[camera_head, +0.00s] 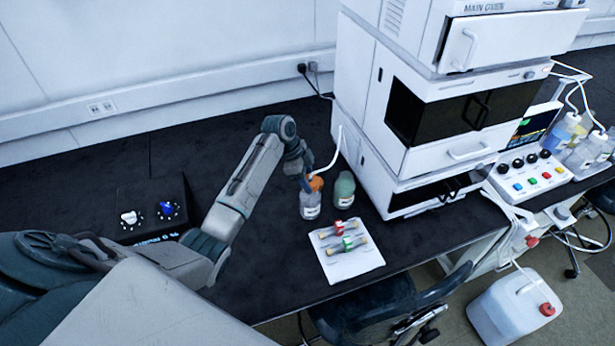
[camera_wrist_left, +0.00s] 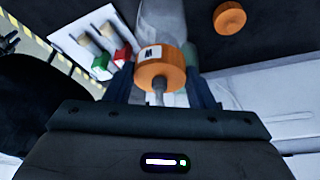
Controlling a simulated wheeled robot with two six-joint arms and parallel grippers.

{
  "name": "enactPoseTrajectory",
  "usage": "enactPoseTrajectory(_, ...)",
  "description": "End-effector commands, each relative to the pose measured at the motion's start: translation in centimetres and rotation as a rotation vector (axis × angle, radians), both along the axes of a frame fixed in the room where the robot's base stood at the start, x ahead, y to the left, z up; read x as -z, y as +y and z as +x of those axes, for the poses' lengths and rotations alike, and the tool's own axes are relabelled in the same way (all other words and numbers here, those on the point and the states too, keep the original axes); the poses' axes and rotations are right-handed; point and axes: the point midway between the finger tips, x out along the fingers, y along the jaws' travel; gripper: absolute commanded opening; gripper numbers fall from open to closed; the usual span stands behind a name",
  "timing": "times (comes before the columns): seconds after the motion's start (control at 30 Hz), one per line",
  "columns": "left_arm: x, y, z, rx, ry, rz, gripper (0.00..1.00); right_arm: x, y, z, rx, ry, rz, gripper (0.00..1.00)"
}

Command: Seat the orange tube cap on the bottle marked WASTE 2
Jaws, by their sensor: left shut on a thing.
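My left gripper (camera_head: 307,182) is shut on the orange tube cap (camera_head: 317,183), directly above a clear bottle (camera_head: 310,207) with a white label too small to read. In the left wrist view the cap (camera_wrist_left: 160,68) sits between the two fingers, with a tube end in its middle. The clear bottle (camera_wrist_left: 165,14) shows just beyond it. I cannot tell whether the cap touches the bottle's neck. A white tube (camera_head: 333,158) runs from the cap up to the instrument stack. My right gripper is not in view.
A greenish bottle (camera_head: 344,187) stands close to the right. A white mat (camera_head: 352,268) with red and green fittings lies in front. The instrument stack (camera_head: 380,150) rises behind right. A second orange cap (camera_wrist_left: 229,18) lies on the dark bench. A control box (camera_head: 150,214) stands left.

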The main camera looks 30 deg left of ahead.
Motion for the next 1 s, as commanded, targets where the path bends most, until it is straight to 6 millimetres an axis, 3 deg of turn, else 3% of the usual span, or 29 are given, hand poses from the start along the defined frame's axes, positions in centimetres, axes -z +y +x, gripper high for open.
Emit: enactPoseTrajectory(1.0,1.7,0.0,0.0,0.001,-0.001,0.000,0.26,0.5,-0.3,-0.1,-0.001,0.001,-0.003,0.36)
